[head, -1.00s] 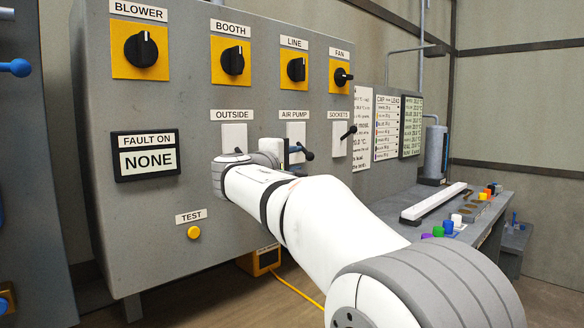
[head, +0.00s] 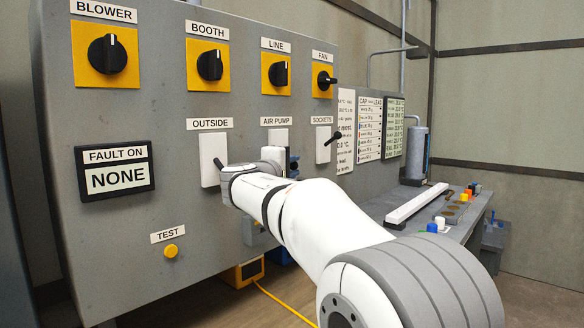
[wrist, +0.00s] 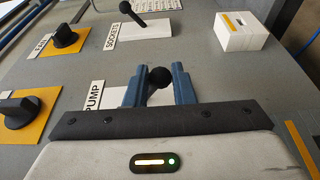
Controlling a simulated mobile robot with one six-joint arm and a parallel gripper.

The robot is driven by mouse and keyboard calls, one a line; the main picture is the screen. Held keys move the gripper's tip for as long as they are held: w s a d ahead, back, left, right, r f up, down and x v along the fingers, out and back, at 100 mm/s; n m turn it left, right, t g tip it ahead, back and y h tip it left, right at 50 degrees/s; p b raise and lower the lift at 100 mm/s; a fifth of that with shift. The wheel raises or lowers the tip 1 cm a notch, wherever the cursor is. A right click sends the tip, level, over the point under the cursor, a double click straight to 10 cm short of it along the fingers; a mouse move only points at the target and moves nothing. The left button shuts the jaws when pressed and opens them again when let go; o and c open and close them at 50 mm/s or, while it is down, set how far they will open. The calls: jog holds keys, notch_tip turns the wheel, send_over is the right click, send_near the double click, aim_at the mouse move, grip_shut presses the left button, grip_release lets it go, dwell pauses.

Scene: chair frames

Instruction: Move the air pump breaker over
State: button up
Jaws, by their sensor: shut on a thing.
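The air pump breaker (head: 278,138) is a white plate under the AIR PUMP label (head: 276,121) on the grey panel, partly hidden by my wrist in the head view. Its black ball-ended lever (wrist: 159,77) stands between the blue fingers of my gripper (wrist: 158,84) in the wrist view. My gripper is shut on this lever. In the head view my gripper (head: 292,163) is at the breaker's lower part and mostly hidden behind my wrist. The PUMP end of the label (wrist: 93,96) shows left of the fingers.
The sockets breaker (head: 323,146) with its black lever is just right; the outside breaker (head: 212,158) is left, close to my wrist. Knobs such as the fan knob (head: 324,80) line the top. The fault display (head: 115,171) reads NONE. A bench (head: 462,228) stands right.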

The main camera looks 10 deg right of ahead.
jog(key=shift+a, duration=0.2)
jog(key=shift+s+d+r, duration=0.15)
jog(key=shift+s+r, duration=0.15)
jog(key=shift+r, duration=0.5)
jog(key=shift+p, duration=0.3)
jog(key=shift+s+d+r+p, duration=0.15)
jog(key=shift+r+p, duration=0.2)
jog(key=shift+r, duration=0.5)
jog(key=shift+r+p, duration=0.55)
jog(key=shift+r, duration=0.25)
